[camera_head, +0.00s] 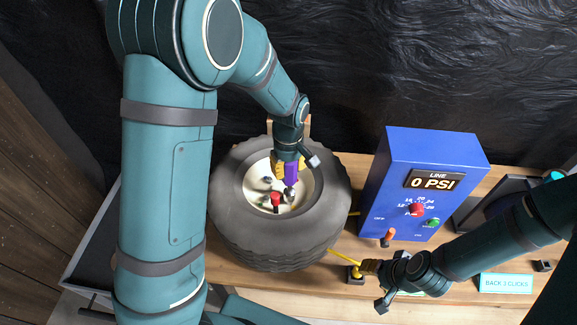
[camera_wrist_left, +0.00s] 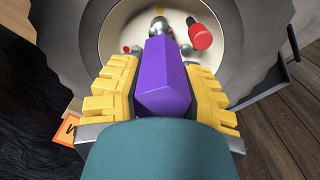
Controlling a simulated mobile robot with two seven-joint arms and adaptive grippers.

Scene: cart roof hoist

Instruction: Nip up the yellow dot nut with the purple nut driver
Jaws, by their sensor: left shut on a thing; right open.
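My left gripper (camera_head: 287,164) is shut on the purple nut driver (camera_head: 292,175). In the left wrist view the purple handle (camera_wrist_left: 163,80) sits between its yellow finger pads (camera_wrist_left: 162,92). The driver's metal socket end (camera_wrist_left: 159,27) points down into the cream wheel hub (camera_head: 261,172) of the black tyre (camera_head: 230,225). My right gripper (camera_head: 370,267) is open at the bench front, beside a yellow hose (camera_head: 344,257).
A red-capped part (camera_head: 276,199) stands in the hub, close to the driver; it also shows in the left wrist view (camera_wrist_left: 200,36). A blue box (camera_head: 425,155) reading "LINE 0 PSI" stands right of the tyre. A "BACK 3 CLICKS" label (camera_head: 506,283) lies at the front right.

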